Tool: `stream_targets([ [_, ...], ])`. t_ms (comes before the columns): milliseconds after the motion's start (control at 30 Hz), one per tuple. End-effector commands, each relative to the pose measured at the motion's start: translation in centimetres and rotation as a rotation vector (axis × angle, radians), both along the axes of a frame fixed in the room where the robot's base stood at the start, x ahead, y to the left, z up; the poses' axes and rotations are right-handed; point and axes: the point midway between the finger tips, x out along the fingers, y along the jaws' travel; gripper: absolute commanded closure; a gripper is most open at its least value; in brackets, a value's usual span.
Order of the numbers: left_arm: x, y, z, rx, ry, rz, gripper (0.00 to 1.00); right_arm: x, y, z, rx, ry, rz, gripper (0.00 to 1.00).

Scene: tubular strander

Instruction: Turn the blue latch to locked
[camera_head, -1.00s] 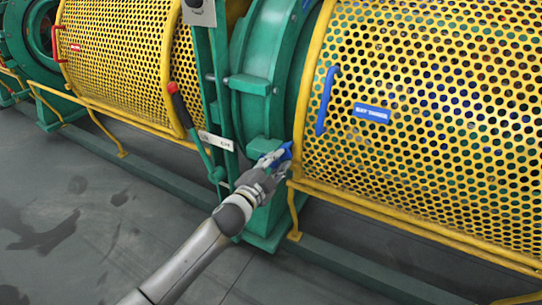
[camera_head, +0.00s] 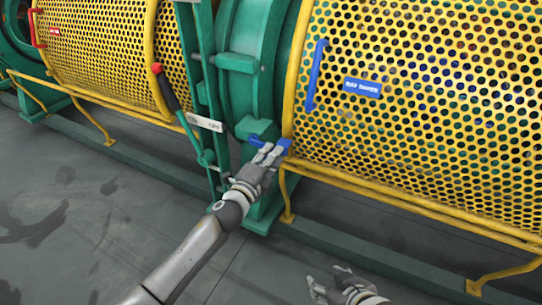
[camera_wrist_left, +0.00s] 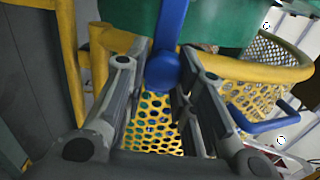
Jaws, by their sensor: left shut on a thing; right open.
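The blue latch (camera_head: 286,144) sits low beside the yellow guard's edge, in front of the green frame. Blue shows on both sides of my left gripper's fingers in the head view. My left gripper (camera_head: 268,153) is shut on the latch. In the left wrist view, the latch's blue bar (camera_wrist_left: 170,35) comes down from the top and its rounded end lies between the fingers of my left gripper (camera_wrist_left: 158,85). My right gripper (camera_head: 326,284) is open and empty at the bottom of the head view, well away from the latch.
The perforated yellow guard (camera_head: 430,110) has a blue handle (camera_head: 316,76) and a blue label (camera_head: 362,87). A red-tipped lever (camera_head: 166,90) stands left of the green frame (camera_head: 240,85). A yellow rail (camera_head: 400,203) runs below the guard. The grey floor (camera_head: 80,220) in front is clear.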

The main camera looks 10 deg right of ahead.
Motion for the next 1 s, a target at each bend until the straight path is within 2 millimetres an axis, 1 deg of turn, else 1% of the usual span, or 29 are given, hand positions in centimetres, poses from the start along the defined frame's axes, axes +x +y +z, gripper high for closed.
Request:
stream_targets([
  [33, -0.06, -0.01, -0.27, 0.008, -0.002, 0.0, 1.0, 0.11, 0.05, 0.03, 0.002, -0.006, 0.001, 0.51],
  [433, -0.07, 0.03, -0.38, 0.016, -0.007, 0.0, 1.0, 0.24, 0.1, 0.15, 0.003, -0.014, 0.001, 0.51],
  [467, -0.07, 0.03, -0.39, 0.017, -0.006, 0.0, 0.74, 0.23, 0.1, 0.14, 0.003, -0.014, 0.001, 0.51],
  [600, -0.05, 0.03, -0.35, 0.015, -0.006, 0.0, 0.56, 0.23, 0.11, 0.14, 0.003, -0.014, 0.001, 0.51],
  [633, -0.05, 0.02, -0.33, 0.015, -0.006, 0.0, 0.54, 0.23, 0.11, 0.14, 0.003, -0.013, 0.001, 0.51],
  [1000, -0.19, 0.19, -0.2, 0.013, -0.007, 0.0, 0.54, 0.22, 0.03, 0.1, 0.002, -0.011, 0.0, 0.51],
])
